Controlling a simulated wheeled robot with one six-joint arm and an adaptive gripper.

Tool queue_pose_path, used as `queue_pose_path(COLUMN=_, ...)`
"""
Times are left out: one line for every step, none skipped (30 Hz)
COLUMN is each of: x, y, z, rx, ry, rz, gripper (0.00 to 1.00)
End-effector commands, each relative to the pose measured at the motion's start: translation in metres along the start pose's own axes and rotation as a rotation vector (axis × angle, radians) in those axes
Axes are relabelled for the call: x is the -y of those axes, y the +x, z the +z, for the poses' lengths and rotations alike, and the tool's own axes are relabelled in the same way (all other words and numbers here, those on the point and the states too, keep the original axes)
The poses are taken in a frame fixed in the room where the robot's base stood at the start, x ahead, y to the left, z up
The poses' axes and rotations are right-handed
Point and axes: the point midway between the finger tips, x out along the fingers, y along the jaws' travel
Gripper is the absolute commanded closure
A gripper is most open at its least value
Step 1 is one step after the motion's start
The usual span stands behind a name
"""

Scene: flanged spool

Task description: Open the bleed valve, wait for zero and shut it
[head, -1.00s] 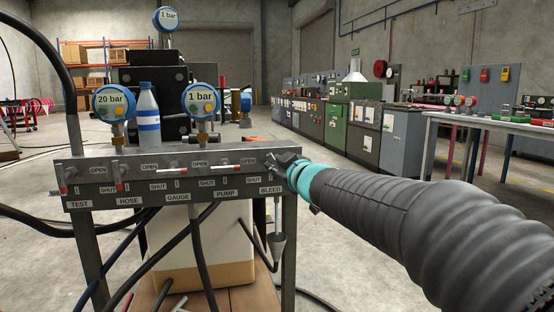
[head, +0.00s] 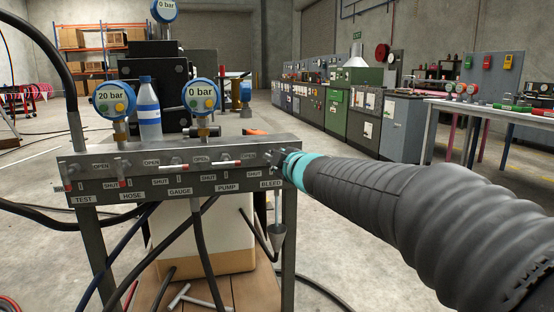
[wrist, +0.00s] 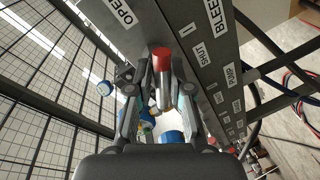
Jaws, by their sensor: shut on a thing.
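The bleed valve is at the right end of the grey valve panel (head: 110,185), above its BLEED label (head: 271,184). My gripper (head: 278,158) is there, shut on the bleed valve lever, which it mostly hides in the head view. In the wrist view the lever (wrist: 162,60) shows its red tip between the two fingers, beside the OPEN and SHUT labels. I cannot tell the lever's exact setting. The middle gauge (head: 201,96) reads 0 bar. The top gauge (head: 164,10), partly cut off, also reads 0 bar. The left gauge (head: 114,100) reads 20 bar.
A funnel (head: 277,240) hangs below the bleed end. Other red-tipped levers (head: 226,163) line the panel. A blue-labelled bottle (head: 148,110) stands behind it, and dark hoses (head: 198,250) hang in front. Open floor lies to the right, before benches and cabinets.

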Motion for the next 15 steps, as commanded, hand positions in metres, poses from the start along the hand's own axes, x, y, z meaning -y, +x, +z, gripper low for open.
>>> queue_pose_path(x=0.0009, y=0.0003, z=-0.0002, rx=0.0, ry=-0.002, rz=-0.002, gripper=1.0)
queue_pose_path(x=0.001, y=0.0003, z=-0.0002, rx=0.0, ry=-0.003, rz=-0.002, gripper=1.0)
queue_pose_path(x=0.001, y=0.0003, z=-0.0002, rx=0.0, ry=-0.003, rz=-0.002, gripper=1.0)
queue_pose_path(x=0.0011, y=0.0003, z=-0.0002, rx=0.0, ry=-0.003, rz=-0.002, gripper=1.0)
queue_pose_path(x=0.0011, y=0.0003, z=-0.0002, rx=0.0, ry=-0.003, rz=-0.002, gripper=1.0)
queue_pose_path(x=0.0011, y=0.0003, z=-0.0002, rx=0.0, ry=-0.002, rz=-0.002, gripper=1.0)
queue_pose_path(x=0.0011, y=0.0003, z=-0.0002, rx=0.0, ry=-0.002, rz=-0.002, gripper=1.0)
queue_pose_path(x=0.0011, y=0.0003, z=-0.0002, rx=0.0, ry=-0.002, rz=-0.002, gripper=1.0)
queue_pose_path(x=0.0011, y=0.0003, z=-0.0002, rx=0.0, ry=-0.002, rz=-0.002, gripper=1.0)
queue_pose_path(x=0.0011, y=0.0003, z=-0.0002, rx=0.0, ry=-0.002, rz=-0.002, gripper=1.0)
queue_pose_path(x=0.0011, y=0.0003, z=-0.0001, rx=0.0, ry=-0.002, rz=-0.002, gripper=0.73)
queue_pose_path(x=0.0011, y=0.0003, z=-0.0001, rx=0.0, ry=-0.002, rz=-0.002, gripper=0.63)
queue_pose_path(x=0.001, y=0.0003, z=-0.0001, rx=0.0, ry=-0.001, rz=-0.002, gripper=0.56)
queue_pose_path(x=0.0009, y=0.0002, z=0.0, rx=0.0, ry=-0.001, rz=-0.001, gripper=0.55)
queue_pose_path(x=0.0007, y=0.0002, z=0.0001, rx=0.0, ry=-0.001, rz=-0.001, gripper=0.55)
